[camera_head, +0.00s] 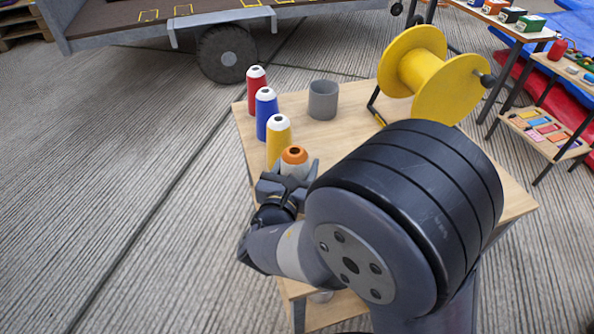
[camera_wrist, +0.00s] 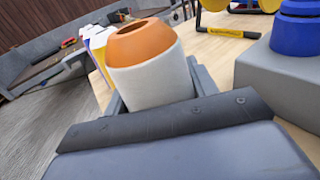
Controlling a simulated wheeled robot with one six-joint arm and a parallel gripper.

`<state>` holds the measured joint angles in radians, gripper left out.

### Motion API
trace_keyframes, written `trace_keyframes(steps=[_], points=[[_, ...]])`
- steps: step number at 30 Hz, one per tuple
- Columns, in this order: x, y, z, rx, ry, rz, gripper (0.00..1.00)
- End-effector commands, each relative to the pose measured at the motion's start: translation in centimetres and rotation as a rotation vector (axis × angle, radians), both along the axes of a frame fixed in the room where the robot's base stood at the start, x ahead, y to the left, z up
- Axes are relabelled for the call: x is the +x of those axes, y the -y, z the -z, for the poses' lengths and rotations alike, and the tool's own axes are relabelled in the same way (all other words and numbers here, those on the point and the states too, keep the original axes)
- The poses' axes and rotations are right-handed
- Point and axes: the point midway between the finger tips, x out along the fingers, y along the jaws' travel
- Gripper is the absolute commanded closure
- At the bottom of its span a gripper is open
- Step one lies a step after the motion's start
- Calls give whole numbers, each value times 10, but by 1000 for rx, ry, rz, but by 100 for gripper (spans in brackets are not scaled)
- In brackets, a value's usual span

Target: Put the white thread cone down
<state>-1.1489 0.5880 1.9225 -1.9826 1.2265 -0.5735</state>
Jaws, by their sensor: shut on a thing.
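The white thread cone (camera_head: 293,169) has an orange top and stands upright at the table's left edge, at the near end of a row of cones. It fills the middle of the wrist view (camera_wrist: 150,82), slightly tilted there. My gripper (camera_head: 287,176) is shut on it, with a finger on each side; the gripper also shows in the wrist view (camera_wrist: 160,98). The cone's lower part is hidden by my gripper, so I cannot tell whether its base touches the wooden table (camera_head: 355,126).
Yellow (camera_head: 278,142), blue (camera_head: 266,116) and red (camera_head: 256,92) cones stand in a row beyond it. A grey cup (camera_head: 323,100) and a yellow spool (camera_head: 425,75) stand further back. A grey block (camera_wrist: 275,82) with a blue knob-like part is at right. Bare wood shows between.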

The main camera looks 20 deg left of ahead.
Motion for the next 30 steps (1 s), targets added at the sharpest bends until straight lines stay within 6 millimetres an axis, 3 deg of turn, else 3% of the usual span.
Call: trace_keyframes(steps=[1,12,13,21,30], points=[[0,0,8,-1,1,0,76],[0,0,11,2,2,0,76],[0,0,10,1,1,0,44],[0,0,10,1,0,0,24],[0,0,6,1,0,0,24]])
